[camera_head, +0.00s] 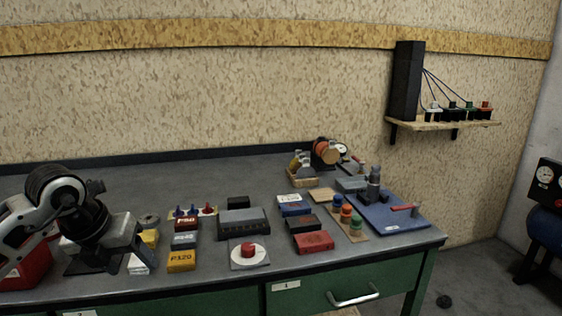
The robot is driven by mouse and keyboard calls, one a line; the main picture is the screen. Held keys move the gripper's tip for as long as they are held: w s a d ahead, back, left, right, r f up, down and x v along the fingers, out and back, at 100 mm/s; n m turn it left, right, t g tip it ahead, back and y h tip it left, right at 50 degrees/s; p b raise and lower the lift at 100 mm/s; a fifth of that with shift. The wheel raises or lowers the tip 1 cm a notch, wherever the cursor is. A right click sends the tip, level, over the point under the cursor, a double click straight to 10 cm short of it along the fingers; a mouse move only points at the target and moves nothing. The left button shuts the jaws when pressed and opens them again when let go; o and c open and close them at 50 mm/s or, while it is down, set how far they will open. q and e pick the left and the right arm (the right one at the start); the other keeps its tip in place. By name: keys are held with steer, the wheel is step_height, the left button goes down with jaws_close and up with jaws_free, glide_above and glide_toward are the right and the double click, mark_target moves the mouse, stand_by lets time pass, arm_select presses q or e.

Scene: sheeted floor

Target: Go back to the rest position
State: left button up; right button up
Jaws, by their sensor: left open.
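My left gripper (95,266) is at the left of the workbench, pointing down over the dark grey worktop (185,288). Its dark fingers are low, close to the worktop and beside a yellow and white block (140,264). I see nothing held between the fingers. The arm hides part of what lies behind it. My right gripper does not show.
A red box (32,272) stands left of the gripper. Labelled blocks such as the yellow P120 one (181,261), a red button on a white disc (249,253) and a blue board (388,212) crowd the bench. A wall shelf (440,124) is at right.

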arm_select(q)
steer(key=s+d+n+t+h, duration=0.2)
steer(key=s+d+n+h, duration=0.25)
steer(key=d+h, duration=0.5)
steer(key=s+d+n+t+h, duration=0.3)
steer(key=s+d+h, duration=0.3)
steer(key=d, duration=0.7)
steer(key=w+a+f+n+t+y, duration=0.2)
steer(key=a+f+n+t+y, duration=0.5)
steer(key=n, duration=0.8)
steer(key=s+a+f+n+g+y, duration=0.1)
steer(key=s+f+n+g+y, duration=0.1)
steer(key=s+f+n, duration=0.3)
steer(key=s+a+f+n+g+y, duration=0.1)
steer(key=s+f+n+g+y, duration=0.2)
steer(key=f, duration=0.9)
steer(key=s+n+y, duration=0.2)
steer(key=s, duration=0.2)
steer(key=shift+s+g, duration=0.25)
steer(key=shift+g, duration=0.05)
steer(key=shift+a, duration=0.1)
